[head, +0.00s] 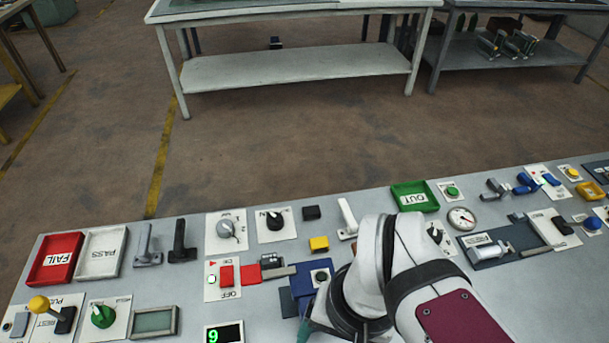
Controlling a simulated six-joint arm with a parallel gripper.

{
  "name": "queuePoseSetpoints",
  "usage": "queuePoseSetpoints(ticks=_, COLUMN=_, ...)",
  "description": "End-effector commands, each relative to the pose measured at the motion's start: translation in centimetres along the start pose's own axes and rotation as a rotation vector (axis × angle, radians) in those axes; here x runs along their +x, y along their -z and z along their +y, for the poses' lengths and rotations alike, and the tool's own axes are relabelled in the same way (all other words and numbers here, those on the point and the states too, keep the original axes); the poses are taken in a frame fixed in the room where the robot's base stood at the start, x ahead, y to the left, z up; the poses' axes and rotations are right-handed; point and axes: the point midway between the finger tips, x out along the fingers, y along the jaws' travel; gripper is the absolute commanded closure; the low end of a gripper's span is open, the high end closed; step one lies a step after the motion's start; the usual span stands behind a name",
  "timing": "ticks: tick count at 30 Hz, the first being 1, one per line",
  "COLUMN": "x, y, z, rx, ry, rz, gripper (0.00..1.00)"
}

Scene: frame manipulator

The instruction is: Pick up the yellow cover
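A small yellow block (319,244), which looks like the yellow cover, sits on the grey panel near its middle. It lies just left of my white arm, below a small black block (311,212) and above a blue fixture (303,284). The space around its upper and left sides is open. My arm rises from the panel's lower middle and covers part of it. My gripper is not in view, so I cannot tell its opening or whether it holds anything.
A white lever (348,219) stands close to the right of the yellow block. Red (55,259) and white (102,252) trays are at the left, a green tray (414,196) at the right. Knobs, levers and switches crowd the panel. A white table (290,70) stands beyond.

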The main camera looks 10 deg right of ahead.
Motion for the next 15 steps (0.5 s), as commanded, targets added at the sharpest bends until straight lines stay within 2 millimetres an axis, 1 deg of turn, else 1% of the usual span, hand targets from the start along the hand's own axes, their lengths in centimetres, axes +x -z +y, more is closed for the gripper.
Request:
queuePoseSetpoints(ticks=6, x=-0.1, y=0.2, z=-0.1, rx=0.008, ry=-0.001, rz=0.000, gripper=0.25)
queuePoseSetpoints(ticks=8, x=-0.6, y=1.5, z=-0.7, rx=0.062, ry=-0.009, rz=0.003, gripper=0.25)
queuePoseSetpoints(ticks=10, x=-1.4, y=5.0, z=-2.1, rx=0.203, ry=-0.029, rz=0.014, gripper=0.25)
queuePoseSetpoints(ticks=11, x=-1.6, y=7.1, z=-3.0, rx=0.285, ry=-0.038, rz=0.022, gripper=0.25)
queuePoseSetpoints(ticks=12, x=-1.7, y=10.2, z=-4.2, rx=0.400, ry=-0.051, rz=0.037, gripper=0.25)
queuePoseSetpoints(ticks=14, x=-1.1, y=14.6, z=-5.8, rx=0.572, ry=-0.064, rz=0.062, gripper=0.25)
queuePoseSetpoints(ticks=15, x=-0.4, y=17.4, z=-6.8, rx=0.679, ry=-0.070, rz=0.080, gripper=0.25)
